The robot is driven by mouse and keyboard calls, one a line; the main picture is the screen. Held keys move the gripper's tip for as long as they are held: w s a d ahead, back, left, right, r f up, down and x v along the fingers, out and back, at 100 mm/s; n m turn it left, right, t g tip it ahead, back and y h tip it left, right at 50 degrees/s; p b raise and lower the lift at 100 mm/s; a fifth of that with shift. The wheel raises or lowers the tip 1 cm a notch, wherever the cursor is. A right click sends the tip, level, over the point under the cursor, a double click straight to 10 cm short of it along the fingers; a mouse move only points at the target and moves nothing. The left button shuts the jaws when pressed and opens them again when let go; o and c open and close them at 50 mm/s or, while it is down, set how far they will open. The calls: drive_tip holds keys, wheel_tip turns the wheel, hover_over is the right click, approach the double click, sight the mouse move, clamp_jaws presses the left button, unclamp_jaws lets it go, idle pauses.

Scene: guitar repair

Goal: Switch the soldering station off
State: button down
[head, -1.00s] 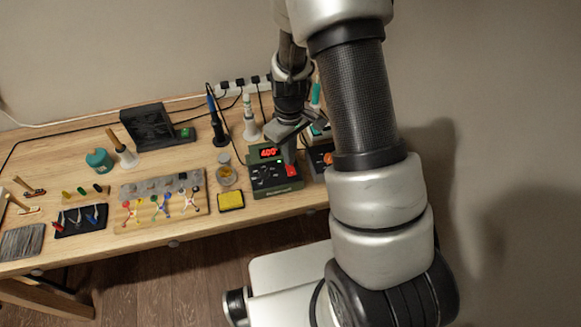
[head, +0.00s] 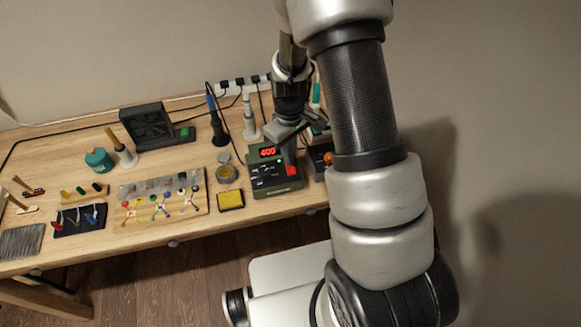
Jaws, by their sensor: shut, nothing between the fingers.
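The soldering station (head: 275,184) is a dark green box near the front right of the workbench. Its red display (head: 267,152) reads about 400 and looks lit. A red switch (head: 291,170) sits at the right of its top face, just below the fingers. My gripper (head: 289,158) is shut and empty, reaching down over the right side of the station. Its tips are at or just above the switch; I cannot tell whether they touch it. Part of the station's back right is hidden behind the gripper.
A soldering iron in its stand (head: 217,125) and a white bottle (head: 249,118) stand behind the station. A yellow sponge (head: 231,200) and a small round tin (head: 227,173) lie to its left. Another dark device (head: 319,158) is close on the right, partly behind my arm.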

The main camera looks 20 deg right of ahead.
drive_tip(key=shift+f+b, duration=0.4)
drive_tip(key=shift+f, duration=0.05)
drive_tip(key=shift+r, duration=0.15)
wheel_tip(320, 180, up, 7)
drive_tip(key=p, duration=0.4)
drive_tip(key=shift+p, duration=0.3)
idle(0.5)
wheel_tip(320, 180, up, 12)
drive_tip(key=s+m+t, duration=0.1)
drive_tip(key=s+r+m+t+p, duration=0.2)
drive_tip(key=s+r+m+t, duration=0.2)
drive_tip(key=s+r, duration=1.3)
wheel_tip(320, 180, up, 4)
drive_tip(key=shift+s+f+m+t+p, duration=0.2)
drive_tip(key=shift+m+t+p, duration=0.15)
drive_tip(key=shift+m, duration=0.15)
